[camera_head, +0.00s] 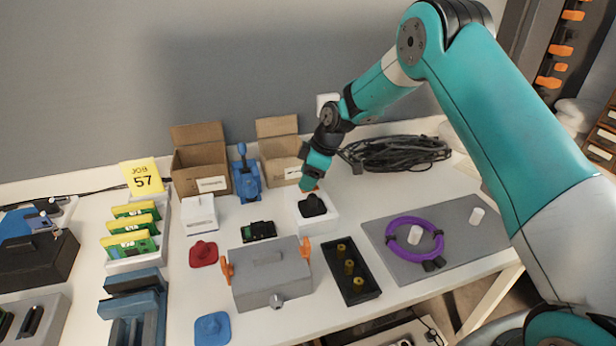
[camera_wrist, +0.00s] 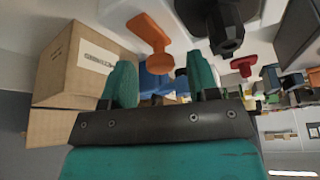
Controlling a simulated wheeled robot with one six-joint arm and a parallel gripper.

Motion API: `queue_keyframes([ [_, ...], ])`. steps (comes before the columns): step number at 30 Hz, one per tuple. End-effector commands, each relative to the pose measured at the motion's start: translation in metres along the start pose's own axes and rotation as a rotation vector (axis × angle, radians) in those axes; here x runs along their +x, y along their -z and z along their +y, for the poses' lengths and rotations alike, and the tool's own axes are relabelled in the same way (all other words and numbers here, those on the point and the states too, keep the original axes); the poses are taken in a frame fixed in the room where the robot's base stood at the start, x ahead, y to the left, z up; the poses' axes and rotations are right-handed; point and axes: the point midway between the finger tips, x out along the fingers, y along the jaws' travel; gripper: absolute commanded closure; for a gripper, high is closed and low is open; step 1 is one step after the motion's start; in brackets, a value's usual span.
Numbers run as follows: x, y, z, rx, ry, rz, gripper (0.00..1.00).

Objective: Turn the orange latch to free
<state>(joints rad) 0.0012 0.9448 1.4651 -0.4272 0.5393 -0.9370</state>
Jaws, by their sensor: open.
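An orange latch (camera_wrist: 152,38) with a rounded end shows in the wrist view. It hangs into the gap between my fingers in the picture; I cannot tell if they touch it. In the head view, a bit of orange (camera_head: 316,188) shows at the back of a white fixture (camera_head: 322,224) holding a black part (camera_head: 313,205). The black part also shows in the wrist view (camera_wrist: 225,25). My gripper (camera_wrist: 162,78) is open and empty, its teal fingers on either side of the latch end. In the head view, my gripper (camera_head: 313,172) is just behind the black part.
A grey box (camera_head: 270,275) with an orange clip on each side stands in front. A black tray (camera_head: 350,272) with yellow-topped pegs is beside it. Open cartons (camera_head: 200,165) and a blue clamp (camera_head: 246,175) stand behind. A purple ring (camera_head: 412,236) lies on a grey mat at right.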

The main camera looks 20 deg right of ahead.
Motion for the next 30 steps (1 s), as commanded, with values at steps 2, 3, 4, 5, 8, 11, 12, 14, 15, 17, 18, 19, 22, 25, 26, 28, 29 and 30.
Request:
queue_keyframes([
  [2, -0.010, 0.000, 0.001, 0.000, -0.003, 0.001, 0.46],
  [3, -0.016, 0.000, 0.001, 0.000, -0.005, 0.002, 0.46],
  [4, -0.022, 0.000, 0.001, 0.000, -0.005, 0.003, 0.46],
  [5, -0.028, 0.000, 0.001, -0.001, -0.005, 0.003, 0.46],
  [8, -0.053, -0.001, 0.001, 0.001, -0.006, 0.002, 0.46],
  [11, -0.080, 0.000, 0.002, 0.000, -0.007, 0.003, 0.46],
  [12, -0.090, -0.001, 0.001, 0.000, -0.007, 0.001, 0.46],
  [14, -0.106, -0.001, 0.001, 0.000, -0.006, 0.002, 0.46],
  [15, -0.115, -0.001, 0.001, 0.001, -0.007, 0.002, 0.46],
  [17, -0.129, -0.001, 0.002, 0.001, -0.007, 0.002, 0.46],
  [18, -0.137, -0.001, 0.001, 0.000, -0.005, 0.001, 0.46],
  [19, -0.142, -0.001, 0.001, 0.001, -0.006, 0.001, 0.46],
  [22, -0.157, -0.001, 0.001, 0.002, -0.004, 0.001, 0.46],
  [25, -0.167, -0.001, 0.001, 0.001, -0.003, 0.000, 0.46],
  [26, -0.168, -0.001, 0.001, 0.001, -0.003, 0.000, 0.46],
  [28, -0.171, -0.001, 0.001, 0.001, -0.002, 0.000, 0.46],
  [29, -0.171, -0.001, 0.001, 0.001, -0.002, 0.000, 0.46],
  [30, -0.171, -0.001, 0.001, 0.001, -0.002, 0.000, 0.46],
])
